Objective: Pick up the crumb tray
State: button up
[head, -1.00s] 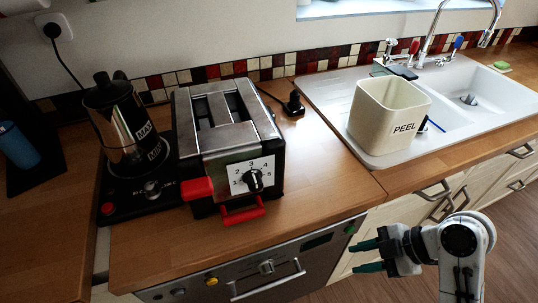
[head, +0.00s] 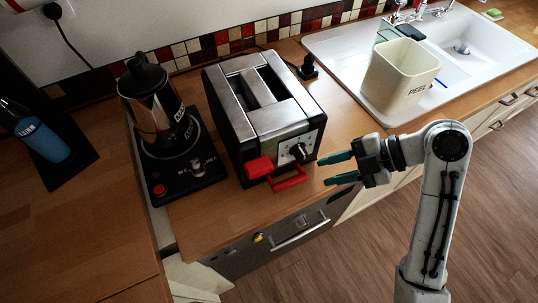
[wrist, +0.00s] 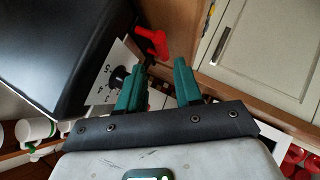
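The crumb tray shows as a red handle (head: 288,182) low on the front of the black and steel toaster (head: 262,105); its tray part is hidden inside. My gripper (head: 323,171) is open and empty, just right of the handle in the head view, its two green fingers pointing left toward the toaster front. They look apart from the handle. In the wrist view my gripper (wrist: 159,68) shows a clear gap between the fingers. A red part (wrist: 153,42) lies beyond them; I cannot tell whether it is the handle or the lever.
A red lever (head: 259,167) and a dial (head: 299,151) sit just above the handle. A moka pot (head: 154,97) stands on a hot plate left of the toaster. Bare counter (head: 225,205) lies front left.

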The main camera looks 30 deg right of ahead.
aim_at(297, 180)
jog(key=x, duration=0.2)
jog(key=shift+w+a+f, duration=0.1)
jog(key=shift+a, duration=0.15)
jog(key=shift+p+x, duration=0.75)
jog(key=shift+x, duration=2.15)
jog(key=shift+a, duration=0.15)
grip_shut()
